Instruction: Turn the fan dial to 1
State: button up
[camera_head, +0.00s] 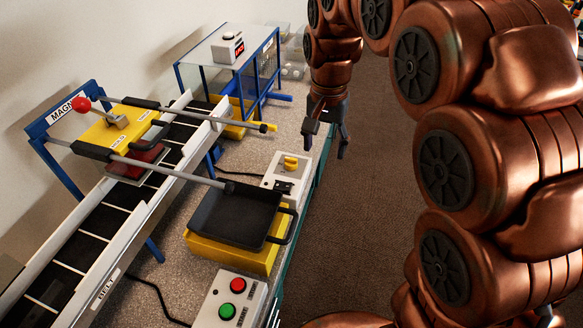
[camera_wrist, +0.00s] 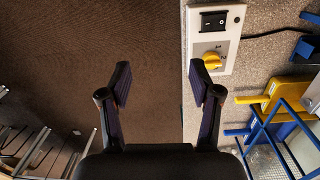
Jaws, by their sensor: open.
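The yellow dial (camera_head: 290,163) sits on a white control box (camera_head: 277,183) near the counter's right edge. In the wrist view the dial (camera_wrist: 212,61) is at the upper right, on the box (camera_wrist: 223,47) beside a black rocker switch (camera_wrist: 213,21). The markings around the dial are too small to read. My gripper (camera_head: 326,139) is open and empty, pointing down beyond the box and slightly right of it, apart from the dial. In the wrist view my gripper (camera_wrist: 160,78) has its fingers spread, with the right fingertip nearest the dial.
A black tray (camera_head: 225,215) on a yellow stand and a box with red and green buttons (camera_head: 230,300) stand nearer. A conveyor belt (camera_head: 90,240) with a magnet frame is at left. A blue-framed clear box (camera_head: 222,78) stands behind. Open floor (camera_head: 375,200) lies right.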

jog(key=m+b, duration=0.2)
jog(key=b, duration=0.2)
send_over(291, 158)
jog(key=shift+t, duration=0.3)
notch_tip(291, 158, down, 7)
jog(key=shift+s+f, duration=0.1)
jog(key=shift+f, duration=4)
jog(key=c, duration=1.1)
